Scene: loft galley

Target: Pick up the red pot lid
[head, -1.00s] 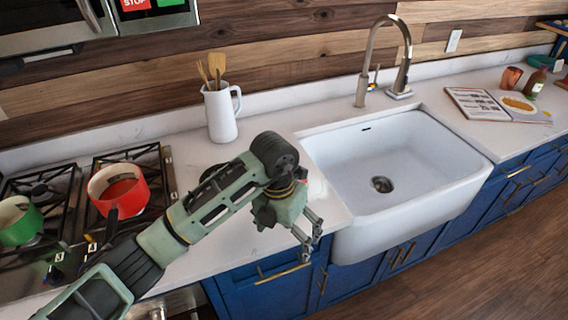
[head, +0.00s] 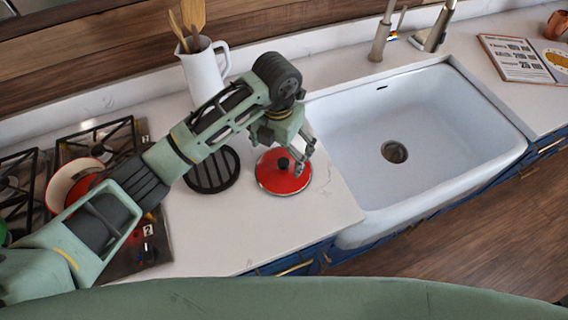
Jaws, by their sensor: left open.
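The red pot lid (head: 279,182) lies on the white counter, left of the sink, with its black knob (head: 283,163) upward. My left gripper (head: 302,170) is open and above the lid's right part, close to the knob. Its fingers overlap the lid in the picture, and I cannot tell their exact height above it. Nothing is between the fingers that I can make out. My right gripper is not in view.
A black round trivet (head: 212,170) lies just left of the lid, partly behind my arm. A white sink (head: 440,120) is to the right. A white jug (head: 203,72) with wooden utensils stands behind. A red pot (head: 70,180) sits on the stove (head: 125,262) at left. Bare counter (head: 230,235) lies in front.

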